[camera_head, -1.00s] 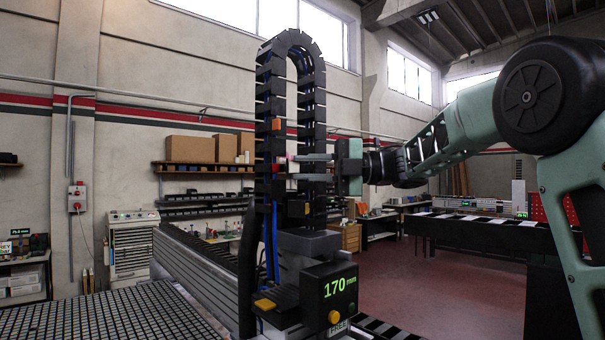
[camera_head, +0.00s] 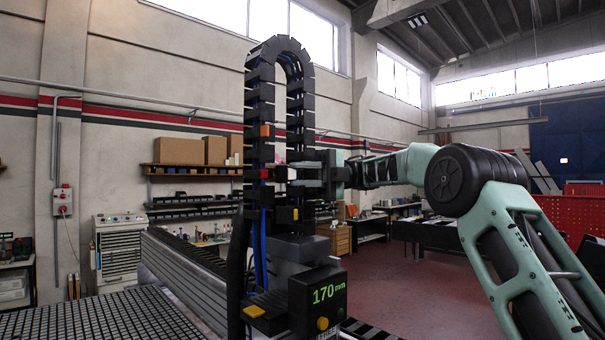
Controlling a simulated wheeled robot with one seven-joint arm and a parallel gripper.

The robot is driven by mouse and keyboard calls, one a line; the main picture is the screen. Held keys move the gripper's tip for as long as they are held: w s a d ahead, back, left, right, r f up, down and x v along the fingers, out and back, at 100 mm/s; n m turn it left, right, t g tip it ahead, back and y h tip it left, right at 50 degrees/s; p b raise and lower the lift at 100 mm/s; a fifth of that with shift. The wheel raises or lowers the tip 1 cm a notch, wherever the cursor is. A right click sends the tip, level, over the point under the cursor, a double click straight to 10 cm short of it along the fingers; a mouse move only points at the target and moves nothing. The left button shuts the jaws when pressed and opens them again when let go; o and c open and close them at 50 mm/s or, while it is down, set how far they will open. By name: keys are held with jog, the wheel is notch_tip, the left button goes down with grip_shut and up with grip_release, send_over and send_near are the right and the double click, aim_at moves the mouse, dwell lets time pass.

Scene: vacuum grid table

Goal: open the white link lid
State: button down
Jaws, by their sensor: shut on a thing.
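A tall black cable chain (camera_head: 252,120) stands upright in an arch at the middle of the view. Several of its links carry small coloured lids. A small pale, pinkish-white patch, which looks like the white link lid (camera_head: 281,163), shows on the inner side of the chain. My gripper (camera_head: 289,174) reaches in from the right, level, with its grey fingers at this link. It is shut on what looks like the white link lid. The fingers and the chain hide most of the lid, so its angle cannot be told.
An orange lid (camera_head: 265,130) is higher on the chain and a red one (camera_head: 266,173) is beside my fingertips. A black display box (camera_head: 318,300) reading 170 mm stands below. The grid table (camera_head: 90,320) is at lower left.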

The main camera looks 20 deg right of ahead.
jog(key=shift+f, duration=0.15)
jog(key=c, duration=1.2)
grip_release()
jog(key=shift+a, duration=0.1)
jog(key=shift+c, duration=0.2)
jog(key=b+v, duration=0.1)
jog(key=v, duration=0.6)
jog(key=shift+d, duration=0.3)
jog(key=shift+w, duration=0.1)
